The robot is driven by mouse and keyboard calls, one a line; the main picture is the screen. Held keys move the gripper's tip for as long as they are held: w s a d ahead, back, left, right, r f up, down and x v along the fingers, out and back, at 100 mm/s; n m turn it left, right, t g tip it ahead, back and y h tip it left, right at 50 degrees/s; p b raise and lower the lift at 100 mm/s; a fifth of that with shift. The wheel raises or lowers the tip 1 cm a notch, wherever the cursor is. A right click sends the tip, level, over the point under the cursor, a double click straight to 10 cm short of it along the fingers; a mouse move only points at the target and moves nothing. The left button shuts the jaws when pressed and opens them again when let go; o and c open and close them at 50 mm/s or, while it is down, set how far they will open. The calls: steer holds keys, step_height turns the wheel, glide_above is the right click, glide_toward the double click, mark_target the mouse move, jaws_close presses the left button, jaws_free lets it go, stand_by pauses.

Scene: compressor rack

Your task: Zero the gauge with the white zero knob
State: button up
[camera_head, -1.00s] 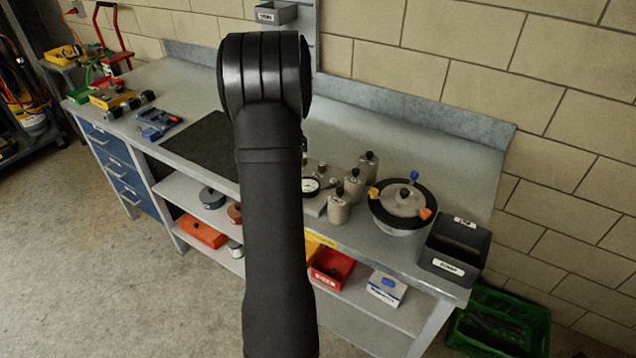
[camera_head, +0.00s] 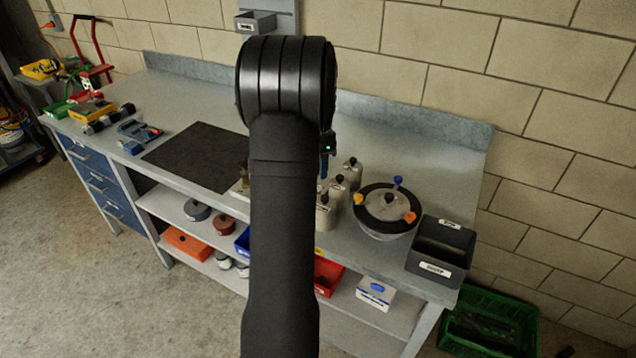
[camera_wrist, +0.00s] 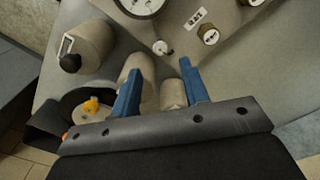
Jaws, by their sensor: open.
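In the wrist view the gauge (camera_wrist: 140,4) shows at the top edge, a round white dial partly cut off. Just below it on the grey panel is the small white zero knob (camera_wrist: 160,47), with a small dark part at its lower right. My gripper (camera_wrist: 162,71) is open, its two blue fingers apart and nothing held between them. The knob appears just beyond the fingertips, roughly centred between them; I cannot tell the depth gap. In the head view my arm hides the gauge and knob; only a sliver of a blue finger (camera_head: 324,170) shows.
Grey canisters with black knobs (camera_head: 325,214) stand close to my gripper; one (camera_wrist: 173,95) shows between the fingers. A round chamber (camera_head: 388,226) with coloured clamps and a black bin (camera_head: 440,250) stand to the right. The black mat (camera_head: 196,156) at left is clear.

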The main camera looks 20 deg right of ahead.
step_height(320, 180, down, 7)
steer(key=shift+r, duration=0.2)
jaws_close()
